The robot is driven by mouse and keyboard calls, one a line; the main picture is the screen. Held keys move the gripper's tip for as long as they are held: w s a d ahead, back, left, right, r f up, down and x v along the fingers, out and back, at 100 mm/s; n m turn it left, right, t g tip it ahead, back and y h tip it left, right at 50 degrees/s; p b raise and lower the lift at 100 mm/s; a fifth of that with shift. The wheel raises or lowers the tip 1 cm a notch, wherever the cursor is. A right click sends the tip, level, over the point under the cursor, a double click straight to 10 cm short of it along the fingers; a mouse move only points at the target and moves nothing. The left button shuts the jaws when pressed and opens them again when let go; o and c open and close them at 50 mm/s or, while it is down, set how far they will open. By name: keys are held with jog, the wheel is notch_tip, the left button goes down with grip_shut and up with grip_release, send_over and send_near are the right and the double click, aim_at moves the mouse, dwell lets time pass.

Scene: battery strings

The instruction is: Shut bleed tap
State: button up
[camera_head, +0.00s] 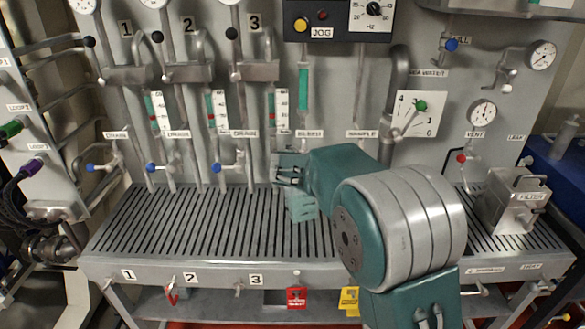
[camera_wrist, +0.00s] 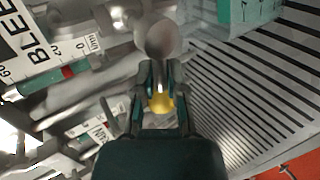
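The bleed label (camera_head: 309,133) is on the panel just above my gripper (camera_head: 290,170) in the head view. The tap under that label is hidden behind my gripper and arm there. A blurred grey rounded part (camera_wrist: 160,38) stands just beyond the fingertips.
Blue-handled drain taps (camera_head: 152,168) stand in a row to the left. A red-handled vent tap (camera_head: 461,158) and the filter box (camera_head: 516,205) are to the right. The slatted bench (camera_head: 170,225) lies below and is mostly clear. A teal block (camera_head: 301,206) is below my gripper.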

jog(key=o, duration=0.3)
jog(key=shift+a, duration=0.6)
jog(key=shift+a+f, duration=0.15)
jog(key=shift+a, duration=0.25)
jog(key=shift+s+d+r, duration=0.2)
jog(key=shift+d, duration=0.1)
jog(key=v, duration=1.1)
jog(key=shift+s+a, duration=0.2)
